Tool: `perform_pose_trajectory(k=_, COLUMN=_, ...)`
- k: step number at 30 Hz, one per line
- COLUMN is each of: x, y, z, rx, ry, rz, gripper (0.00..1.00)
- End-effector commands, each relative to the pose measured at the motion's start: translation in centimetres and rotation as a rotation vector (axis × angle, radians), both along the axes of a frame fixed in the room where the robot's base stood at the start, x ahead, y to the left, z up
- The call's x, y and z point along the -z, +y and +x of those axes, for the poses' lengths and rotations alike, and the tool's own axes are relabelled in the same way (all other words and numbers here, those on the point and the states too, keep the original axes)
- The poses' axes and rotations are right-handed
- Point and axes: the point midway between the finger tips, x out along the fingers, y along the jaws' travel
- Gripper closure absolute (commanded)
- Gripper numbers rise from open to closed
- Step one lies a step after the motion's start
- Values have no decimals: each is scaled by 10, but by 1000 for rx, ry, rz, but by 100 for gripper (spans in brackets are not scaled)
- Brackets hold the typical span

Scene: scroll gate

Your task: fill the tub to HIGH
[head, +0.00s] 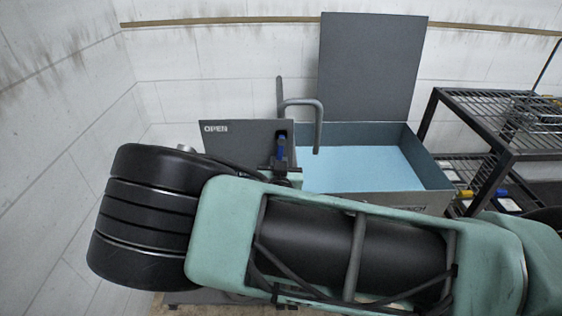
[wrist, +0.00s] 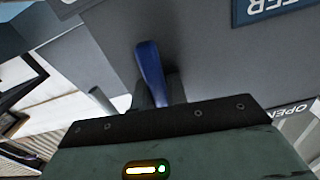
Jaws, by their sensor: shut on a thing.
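The grey tub (head: 432,168) stands behind my arm with its lid (head: 370,68) raised upright. Flat light-blue water (head: 365,172) shows inside it. A grey bent spout (head: 303,103) hangs over the tub's left end. Left of the tub is a grey panel (head: 235,136) marked OPEN, with a blue lever (head: 281,143). My gripper (wrist: 160,98) is shut on the blue lever, which shows as a blue handle in the wrist view (wrist: 150,65). No HIGH mark can be made out, and my arm hides much of the tub's front. No stream from the spout can be made out.
A black wire rack (head: 480,110) with shelves stands close to the tub's right. White walls close in at the left and back. In the wrist view, part of a dark sign (wrist: 265,10) shows on the grey panel.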

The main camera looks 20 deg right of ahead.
Motion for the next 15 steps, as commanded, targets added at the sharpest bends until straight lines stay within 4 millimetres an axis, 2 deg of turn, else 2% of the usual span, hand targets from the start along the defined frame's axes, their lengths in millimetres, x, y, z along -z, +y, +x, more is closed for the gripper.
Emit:
perform_pose_trajectory(k=6, x=1, y=13, z=4, rx=2, ry=-54, rz=168, gripper=100)
perform_pose_trajectory(k=15, x=-8, y=31, z=11, rx=1, ry=-144, rz=436, gripper=100)
